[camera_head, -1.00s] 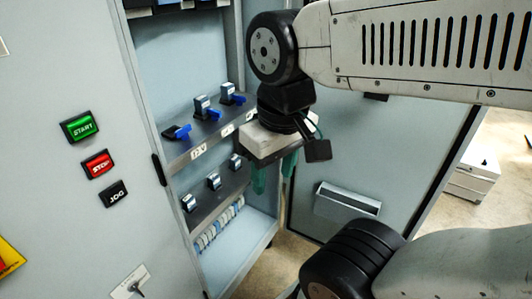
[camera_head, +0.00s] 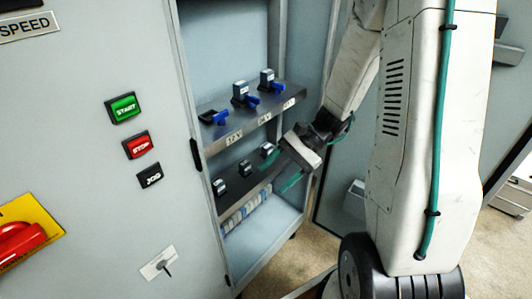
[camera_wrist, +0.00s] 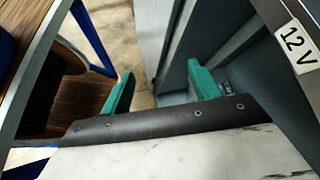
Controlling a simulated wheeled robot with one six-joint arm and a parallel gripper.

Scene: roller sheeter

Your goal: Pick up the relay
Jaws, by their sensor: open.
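Small grey relays stand in the open cabinet in the head view. Two, a middle one (camera_head: 240,90) and a right one (camera_head: 267,76), are on the upper shelf beside blue levers. The lower shelf holds a left relay (camera_head: 219,186), a middle relay (camera_head: 245,168) and a right relay (camera_head: 267,150). I cannot tell which one the task means.
The upper shelf front (camera_head: 250,129) carries voltage labels; a 12 V label (camera_wrist: 297,45) shows at right in the wrist view. The left upper socket (camera_head: 213,117) shows a blue lever and no tall relay. A cabinet panel (camera_head: 125,220) with buttons stands at left.

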